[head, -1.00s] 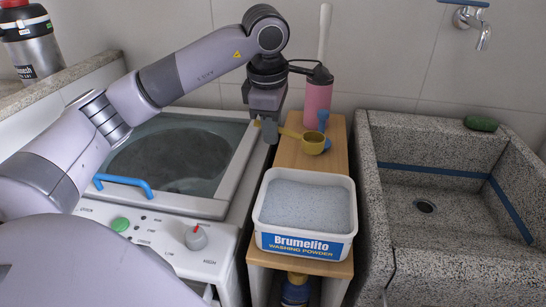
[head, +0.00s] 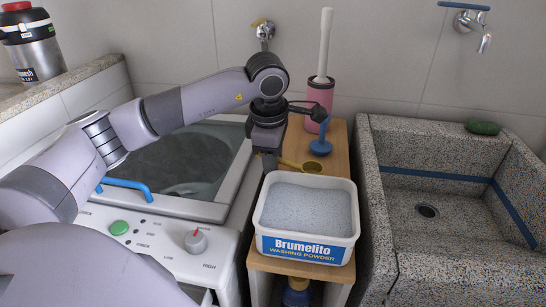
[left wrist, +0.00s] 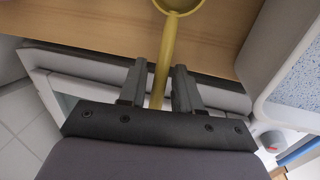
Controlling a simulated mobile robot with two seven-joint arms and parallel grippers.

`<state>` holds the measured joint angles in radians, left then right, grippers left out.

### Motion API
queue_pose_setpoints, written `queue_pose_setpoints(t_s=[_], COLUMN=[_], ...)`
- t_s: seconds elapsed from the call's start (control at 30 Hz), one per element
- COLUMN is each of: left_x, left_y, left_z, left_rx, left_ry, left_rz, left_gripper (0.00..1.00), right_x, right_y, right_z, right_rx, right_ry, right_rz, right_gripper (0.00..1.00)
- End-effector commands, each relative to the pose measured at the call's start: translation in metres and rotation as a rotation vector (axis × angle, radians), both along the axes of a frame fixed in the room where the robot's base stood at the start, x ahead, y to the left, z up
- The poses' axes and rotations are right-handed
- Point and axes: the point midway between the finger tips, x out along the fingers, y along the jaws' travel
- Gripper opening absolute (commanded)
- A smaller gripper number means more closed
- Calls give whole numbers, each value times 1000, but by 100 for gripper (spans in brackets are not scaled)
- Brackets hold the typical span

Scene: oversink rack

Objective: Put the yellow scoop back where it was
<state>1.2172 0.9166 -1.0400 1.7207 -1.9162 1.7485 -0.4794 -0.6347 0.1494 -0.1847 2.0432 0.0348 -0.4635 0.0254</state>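The yellow scoop (head: 311,167) is low over or on the wooden shelf top (head: 339,160), just behind the washing powder tub (head: 309,250). I cannot tell if it touches the wood. Its handle points left to my left gripper (head: 268,160). In the left wrist view the scoop's handle (left wrist: 166,55) runs between the two fingers of my left gripper (left wrist: 157,75), with a small gap beside it, so the fingers look open around it. The scoop's bowl is partly cut off there. My right gripper is not in view.
A blue funnel-shaped thing (head: 320,147) and a pink holder with a white brush handle (head: 317,108) stand behind the scoop. The washing machine (head: 205,212) is to the left, the stone sink (head: 440,225) to the right. A wall tap (head: 264,32) is behind.

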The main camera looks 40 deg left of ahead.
Motion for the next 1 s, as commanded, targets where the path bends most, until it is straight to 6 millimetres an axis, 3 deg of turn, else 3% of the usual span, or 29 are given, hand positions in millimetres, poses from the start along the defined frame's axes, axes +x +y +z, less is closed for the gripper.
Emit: queue_pose_setpoints(t_s=[0.43, 0.8, 1.0], left_x=[0, -13, -18], left_y=[-1, -6, -7], left_z=[9, 84, 113], left_rx=[-1, -1, -1], left_ry=[-3, -4, -1], left_rz=[0, -2, 1], left_gripper=[44, 44, 44], right_x=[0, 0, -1], right_y=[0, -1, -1], right_z=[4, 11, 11], right_rx=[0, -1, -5], right_ry=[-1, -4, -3], right_rz=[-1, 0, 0], right_gripper=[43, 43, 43])
